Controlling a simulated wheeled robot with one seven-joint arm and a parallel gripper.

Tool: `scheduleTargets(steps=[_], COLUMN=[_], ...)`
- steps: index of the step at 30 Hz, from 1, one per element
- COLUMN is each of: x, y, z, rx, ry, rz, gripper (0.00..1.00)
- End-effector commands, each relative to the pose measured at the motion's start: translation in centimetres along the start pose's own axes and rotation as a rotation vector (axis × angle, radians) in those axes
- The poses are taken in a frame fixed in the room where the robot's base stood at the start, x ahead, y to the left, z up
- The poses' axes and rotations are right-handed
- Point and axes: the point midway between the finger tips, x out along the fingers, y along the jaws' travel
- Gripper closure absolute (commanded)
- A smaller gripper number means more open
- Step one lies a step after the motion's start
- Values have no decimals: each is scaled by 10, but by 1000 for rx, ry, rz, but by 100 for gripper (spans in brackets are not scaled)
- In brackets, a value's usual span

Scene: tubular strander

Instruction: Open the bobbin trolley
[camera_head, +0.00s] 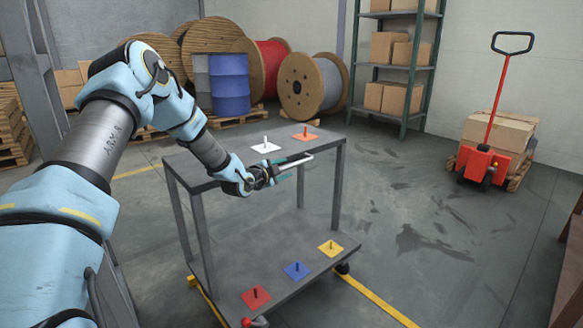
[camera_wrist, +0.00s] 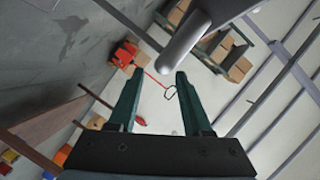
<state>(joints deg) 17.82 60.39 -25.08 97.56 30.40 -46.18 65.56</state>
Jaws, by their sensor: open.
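The bobbin trolley (camera_head: 290,255) is a grey two-shelf cart on castors, standing in the middle of the head view. A pale bar handle (camera_head: 297,162) runs along the near edge of its top shelf. My gripper (camera_head: 282,176) is at this edge, close to the handle, with its jaws open. In the wrist view the two teal fingers (camera_wrist: 157,80) are spread with nothing between them. A thick grey rounded bar (camera_wrist: 183,42), likely the handle, shows just beyond the right fingertip. Whether finger and bar touch I cannot tell.
The trolley's top shelf has white (camera_head: 265,147) and orange (camera_head: 305,136) pegged plates; its lower shelf has red (camera_head: 256,298), blue (camera_head: 296,270) and yellow (camera_head: 330,248) ones. A red pallet truck (camera_head: 484,163) stands right. Cable drums (camera_head: 313,85) and a blue barrel (camera_head: 229,84) stand behind. Floor right of the trolley is clear.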

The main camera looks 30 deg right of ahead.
Motion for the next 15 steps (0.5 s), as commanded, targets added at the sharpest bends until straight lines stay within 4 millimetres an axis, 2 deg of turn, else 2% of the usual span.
scheduleTargets(steps=[1, 6, 10, 15], x=[10, 37, 49, 54], y=[1, 0, 0, 1], z=[0, 0, 0, 0], rx=[-1, -2, -1, -1], ry=[1, 0, -1, -1], rz=[0, -1, 1, 2], gripper=[50, 50, 50, 50])
